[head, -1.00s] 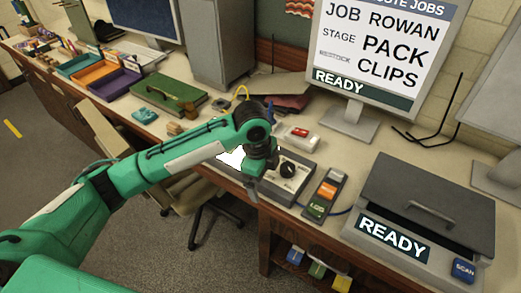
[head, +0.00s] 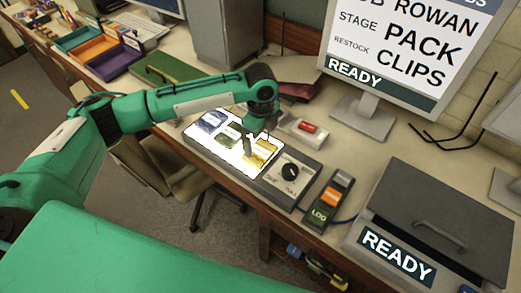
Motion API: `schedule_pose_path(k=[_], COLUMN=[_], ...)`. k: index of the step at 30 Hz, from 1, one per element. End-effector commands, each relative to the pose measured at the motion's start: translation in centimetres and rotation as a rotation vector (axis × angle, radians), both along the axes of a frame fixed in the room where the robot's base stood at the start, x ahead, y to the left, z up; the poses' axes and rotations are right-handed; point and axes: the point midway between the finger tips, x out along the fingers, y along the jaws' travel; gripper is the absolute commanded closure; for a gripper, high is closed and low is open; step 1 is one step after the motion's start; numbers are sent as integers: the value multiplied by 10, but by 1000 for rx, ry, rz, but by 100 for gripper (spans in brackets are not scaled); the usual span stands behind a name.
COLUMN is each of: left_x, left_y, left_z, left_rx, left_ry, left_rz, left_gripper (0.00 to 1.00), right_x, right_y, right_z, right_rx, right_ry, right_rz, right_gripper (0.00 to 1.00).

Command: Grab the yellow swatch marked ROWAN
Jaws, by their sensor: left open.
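The yellow swatch (head: 264,150) lies on the lit white panel (head: 195,135) of a grey light box, at its right end. Any name on it is too small to read. A blue swatch (head: 210,121) and a green swatch (head: 228,138) lie further left on the same panel. My left gripper (head: 256,142) is open, pointing down just above and at the left edge of the yellow swatch; its dark fingers hide part of that swatch. I cannot tell whether it touches. My right gripper is not in view.
The light box has a black knob (head: 290,172) at its right end. A LOG button box (head: 329,200) and a grey lidded scanner (head: 432,225) reading READY stand to the right. A monitor (head: 400,45) showing ROWAN stands behind. Colored items (head: 318,264) sit on a shelf below.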

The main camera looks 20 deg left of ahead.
Motion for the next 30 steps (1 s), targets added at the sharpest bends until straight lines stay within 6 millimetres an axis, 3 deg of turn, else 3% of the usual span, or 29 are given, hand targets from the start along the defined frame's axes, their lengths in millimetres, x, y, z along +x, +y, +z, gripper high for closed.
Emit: schedule_pose_path(k=[3, 7, 15, 22, 27, 30], left_x=[0, -1, 0, 0, 0, 0], left_y=[0, 1, 1, 1, 1, 1], left_z=[-6, -20, -54, -57, -57, -57], left_rx=[-1, 1, 0, 0, 0, -1], left_ry=[0, 3, 0, -1, -1, -2], left_rz=[0, 0, 0, 0, 0, 0], left_gripper=[0, 0, 0, 0, 31, 32], right_x=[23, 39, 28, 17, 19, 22], right_y=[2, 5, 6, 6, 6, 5], right_z=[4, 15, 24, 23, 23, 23], right_rx=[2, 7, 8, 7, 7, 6], right_ry=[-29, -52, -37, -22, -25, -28], right_rz=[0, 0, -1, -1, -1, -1], right_gripper=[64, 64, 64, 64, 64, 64])
